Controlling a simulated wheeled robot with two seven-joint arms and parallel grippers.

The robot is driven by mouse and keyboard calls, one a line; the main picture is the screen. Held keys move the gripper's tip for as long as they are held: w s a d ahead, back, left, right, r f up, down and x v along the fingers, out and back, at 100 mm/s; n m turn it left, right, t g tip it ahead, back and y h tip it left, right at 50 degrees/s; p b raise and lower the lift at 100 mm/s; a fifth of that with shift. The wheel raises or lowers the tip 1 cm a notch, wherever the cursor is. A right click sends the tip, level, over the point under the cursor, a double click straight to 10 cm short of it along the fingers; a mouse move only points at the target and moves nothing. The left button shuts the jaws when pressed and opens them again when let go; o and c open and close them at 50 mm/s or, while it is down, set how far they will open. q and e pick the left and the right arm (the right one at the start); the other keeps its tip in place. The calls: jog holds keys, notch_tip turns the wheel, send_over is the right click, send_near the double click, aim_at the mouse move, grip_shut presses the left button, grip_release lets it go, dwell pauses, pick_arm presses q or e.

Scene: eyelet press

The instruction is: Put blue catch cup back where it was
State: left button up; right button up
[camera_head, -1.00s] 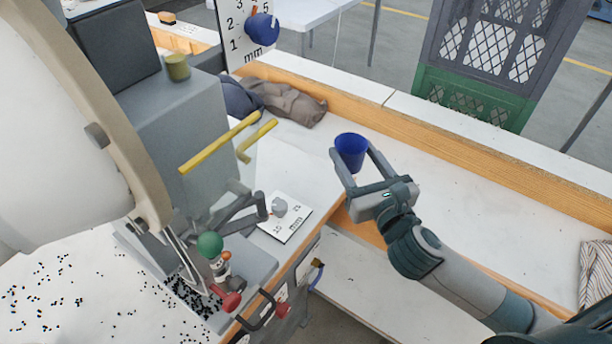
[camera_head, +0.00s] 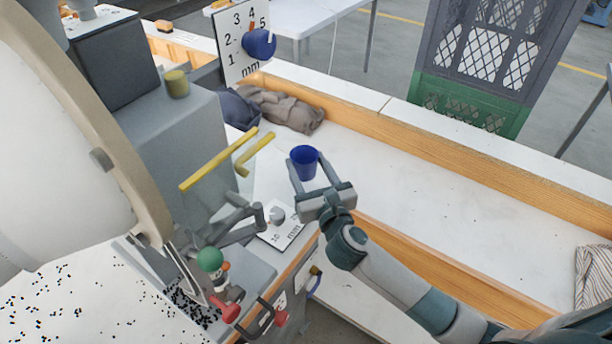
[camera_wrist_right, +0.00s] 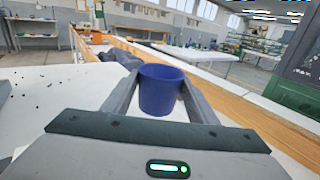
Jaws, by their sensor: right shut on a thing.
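The blue catch cup (camera_head: 303,163) is upright, held between the fingers of my right gripper (camera_head: 306,172), above the bench. In the right wrist view the blue catch cup (camera_wrist_right: 160,90) sits between the two fingers, its open rim up. The grey eyelet press (camera_head: 180,140) stands to the left of the cup, with yellow bars (camera_head: 220,158) reaching toward it. My left gripper does not show.
A dial plate with a blue knob (camera_head: 259,43) rises behind the press. A crumpled brown cloth (camera_head: 285,108) lies on the bench by the wooden rail. A small marked card (camera_head: 285,228) and a green knob (camera_head: 209,259) are at the press front.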

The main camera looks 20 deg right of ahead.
aim_at(306, 178)
jog(key=shift+w+a+f, duration=0.1)
jog(key=shift+w, duration=0.05)
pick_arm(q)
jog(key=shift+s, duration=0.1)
pick_arm(e)
jog(key=shift+f, duration=0.1)
notch_tip(306, 178, down, 3)
jog(key=shift+r, duration=0.15)
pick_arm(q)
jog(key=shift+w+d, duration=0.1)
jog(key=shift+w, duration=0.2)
pick_arm(e)
jog(key=shift+f, duration=0.55)
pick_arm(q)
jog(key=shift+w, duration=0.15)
pick_arm(e)
jog(key=shift+f, duration=0.2)
jog(key=o, duration=1)
jog(key=shift+o, duration=0.5)
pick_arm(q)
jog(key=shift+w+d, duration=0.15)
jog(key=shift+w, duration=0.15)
